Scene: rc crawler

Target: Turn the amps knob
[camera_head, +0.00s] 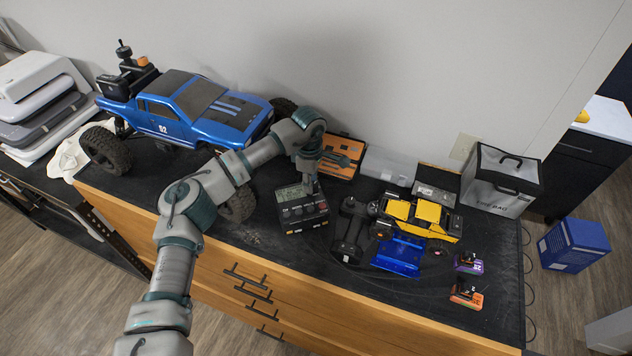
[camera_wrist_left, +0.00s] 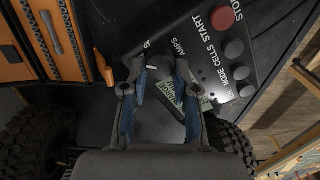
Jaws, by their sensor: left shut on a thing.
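The black charger (camera_head: 302,208) stands on the dark bench top with a small screen, a row of buttons and lettering on its face. In the left wrist view its panel (camera_wrist_left: 200,52) shows the AMPS label beside my fingertips, and red and grey buttons labelled STOP, START, CELLS and MODE. My left gripper (camera_head: 313,184) reaches down onto the charger's upper right part. In the left wrist view my left gripper (camera_wrist_left: 160,72) has its two fingers on either side of the amps knob spot, shut on it. The knob itself is mostly hidden. My right gripper is not in view.
A blue RC truck (camera_head: 195,108) stands at left. An orange tool case (camera_head: 341,157) lies behind the charger. A black controller (camera_head: 350,230), a yellow crawler (camera_head: 425,215), a blue tray (camera_head: 398,256) and two battery packs (camera_head: 467,293) are to the right. A grey bag (camera_head: 500,182) stands far right.

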